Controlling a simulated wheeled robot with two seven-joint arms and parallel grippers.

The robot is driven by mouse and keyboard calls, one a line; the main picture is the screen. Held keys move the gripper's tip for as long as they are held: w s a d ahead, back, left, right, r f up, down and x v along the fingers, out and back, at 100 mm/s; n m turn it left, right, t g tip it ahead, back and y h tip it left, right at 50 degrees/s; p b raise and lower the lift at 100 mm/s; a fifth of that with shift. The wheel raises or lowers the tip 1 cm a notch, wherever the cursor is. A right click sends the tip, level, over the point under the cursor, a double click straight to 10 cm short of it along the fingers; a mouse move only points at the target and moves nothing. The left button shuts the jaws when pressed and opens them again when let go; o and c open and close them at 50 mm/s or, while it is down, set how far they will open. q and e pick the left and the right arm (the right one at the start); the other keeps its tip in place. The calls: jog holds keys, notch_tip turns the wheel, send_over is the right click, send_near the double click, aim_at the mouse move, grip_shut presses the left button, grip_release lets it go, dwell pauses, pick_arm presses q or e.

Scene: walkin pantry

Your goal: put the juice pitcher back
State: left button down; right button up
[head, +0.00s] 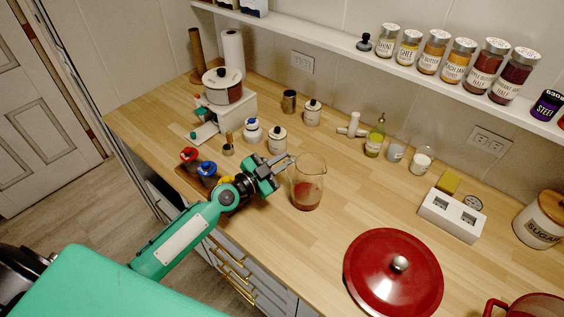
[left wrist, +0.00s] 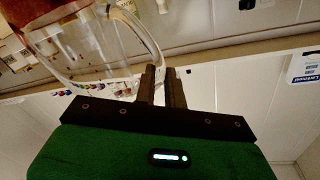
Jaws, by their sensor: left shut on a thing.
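The juice pitcher (head: 307,186) is clear glass with red juice in its bottom. It looks upright over the wooden counter; I cannot tell whether its base touches the wood. My left gripper (head: 290,162) reaches it from the left and is shut on its handle. In the left wrist view the fingers (left wrist: 162,88) are close together at the curved glass handle of the pitcher (left wrist: 85,50), with red juice at the upper left. My right gripper is not in view.
A large red lid (head: 375,275) lies to the right on the counter (head: 270,225). White canisters (head: 277,140) stand behind the gripper. A jar shelf (head: 430,80) runs above.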

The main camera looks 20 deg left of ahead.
pick_arm(q)
jog(key=shift+f, duration=0.1)
jog(key=c, duration=1.5)
grip_release()
jog(key=shift+b+v, duration=2.5)
jog(key=shift+v, duration=3.5)
